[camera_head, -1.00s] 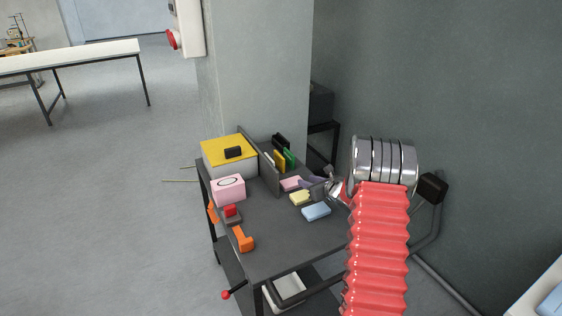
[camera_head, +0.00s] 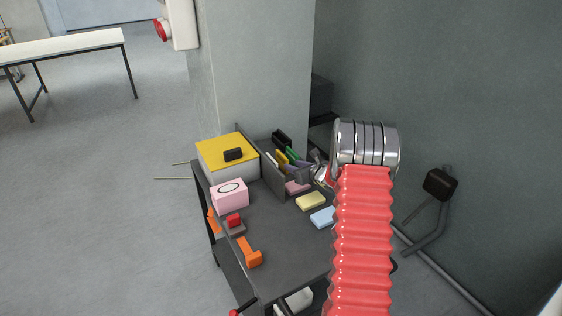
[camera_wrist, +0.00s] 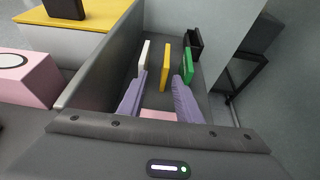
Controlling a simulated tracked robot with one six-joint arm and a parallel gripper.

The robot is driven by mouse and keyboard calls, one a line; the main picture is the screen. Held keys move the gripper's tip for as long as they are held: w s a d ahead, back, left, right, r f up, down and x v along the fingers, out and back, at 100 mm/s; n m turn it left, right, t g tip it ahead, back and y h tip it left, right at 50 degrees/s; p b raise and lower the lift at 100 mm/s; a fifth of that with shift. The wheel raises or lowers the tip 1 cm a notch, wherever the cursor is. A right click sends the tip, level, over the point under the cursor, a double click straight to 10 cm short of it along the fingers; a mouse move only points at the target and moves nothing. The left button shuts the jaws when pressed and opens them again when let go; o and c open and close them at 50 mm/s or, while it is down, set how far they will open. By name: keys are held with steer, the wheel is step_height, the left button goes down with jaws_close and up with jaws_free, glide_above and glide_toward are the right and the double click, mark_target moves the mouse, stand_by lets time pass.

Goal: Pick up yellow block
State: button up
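My gripper (camera_wrist: 159,78) has two purple fingers, spread apart with nothing held between them. It also shows in the head view (camera_head: 292,165), low by the dark divider. A deeper-yellow upright slab (camera_wrist: 166,62) stands ahead, between the fingertips in the wrist view, with a white slab (camera_wrist: 144,58) to its left and a green one (camera_wrist: 187,66) to its right. A pale yellow block (camera_head: 310,201) lies flat on the dark table (camera_head: 290,240). A pink block (camera_wrist: 158,115) lies beneath the gripper, partly hidden.
The dark divider (camera_wrist: 105,70) rises left of my gripper. Beyond it are a yellow-topped box (camera_head: 228,165) and a pink box (camera_head: 229,193). A light blue block (camera_head: 323,217) and an orange tool (camera_head: 249,251) lie on the table. A grey pillar (camera_head: 260,80) stands behind.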

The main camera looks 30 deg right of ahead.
mark_target(288, 162)
steer(key=shift+s+d, duration=0.25)
steer(key=shift+d, duration=0.2)
steer(key=shift+w+d+f, duration=0.1)
steer(key=shift+w+f, duration=0.1)
steer(key=shift+w, duration=0.15)
steer(key=shift+x, duration=3.8)
steer(key=shift+w+d+f, duration=0.1)
steer(key=shift+x, duration=2.5)
steer(key=shift+c, duration=0.3)
jaws_close()
